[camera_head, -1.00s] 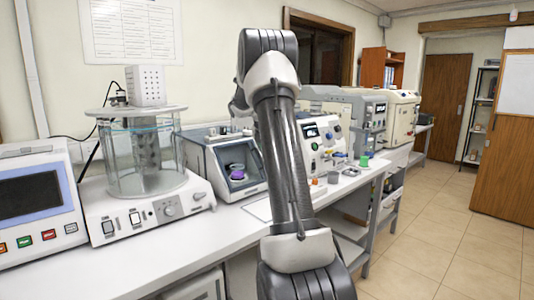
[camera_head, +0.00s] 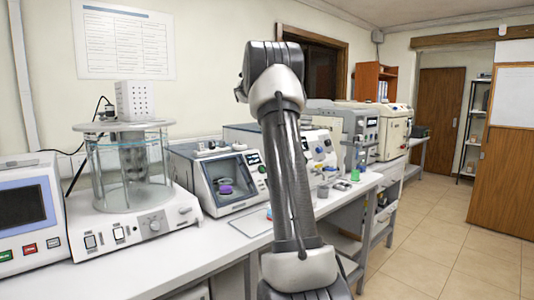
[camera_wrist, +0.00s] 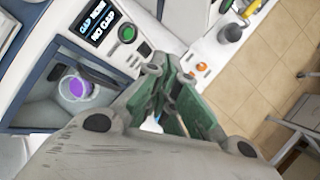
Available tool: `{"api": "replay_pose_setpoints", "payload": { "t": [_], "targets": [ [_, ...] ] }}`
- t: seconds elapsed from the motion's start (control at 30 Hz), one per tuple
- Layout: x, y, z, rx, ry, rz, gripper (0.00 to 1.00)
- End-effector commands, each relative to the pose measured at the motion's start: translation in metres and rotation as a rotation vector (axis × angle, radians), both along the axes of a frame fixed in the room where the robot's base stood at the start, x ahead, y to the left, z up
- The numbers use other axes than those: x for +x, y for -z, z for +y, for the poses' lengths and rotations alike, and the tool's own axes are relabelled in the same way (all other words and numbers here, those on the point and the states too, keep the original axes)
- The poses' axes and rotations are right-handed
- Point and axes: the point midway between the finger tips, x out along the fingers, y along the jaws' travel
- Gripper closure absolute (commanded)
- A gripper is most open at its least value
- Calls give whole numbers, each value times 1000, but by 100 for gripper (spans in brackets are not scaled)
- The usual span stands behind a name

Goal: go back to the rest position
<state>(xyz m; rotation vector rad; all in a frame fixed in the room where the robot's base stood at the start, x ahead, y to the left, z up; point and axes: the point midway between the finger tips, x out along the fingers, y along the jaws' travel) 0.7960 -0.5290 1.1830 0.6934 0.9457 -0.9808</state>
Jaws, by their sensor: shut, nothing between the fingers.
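My arm stands raised in the middle of the head view, in front of the bench. My gripper does not show in the head view. In the wrist view my gripper (camera_wrist: 160,75) is shut and empty, with its green-padded fingers drawn together. It hangs above the bench beside a machine with a small lit display (camera_wrist: 97,22). A cup of purple liquid (camera_wrist: 75,88) sits inside that machine's open chamber, apart from my fingers. The cup also shows in the head view (camera_head: 225,189).
A white bench (camera_head: 150,275) runs along the wall. It carries a glass cylinder device (camera_head: 128,170), a screen unit (camera_head: 25,205), the chamber machine (camera_head: 215,175) and a small green cup (camera_head: 355,174). Tiled floor (camera_head: 430,250) is open to the right.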

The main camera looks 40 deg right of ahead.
Motion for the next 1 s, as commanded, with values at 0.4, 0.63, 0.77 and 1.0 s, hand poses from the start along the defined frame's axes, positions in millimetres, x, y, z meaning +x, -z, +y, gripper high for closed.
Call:
{"api": "replay_pose_setpoints", "payload": {
  "t": [0.4,0.63,0.77,1.0],
  "targets": [
    [-2,-8,-5,5,17,-7,100],
    [-5,5,0,129,414,-153,100],
    [-34,51,24,276,840,-214,100],
    [-121,61,147,471,1587,-351,100]
  ]
}}
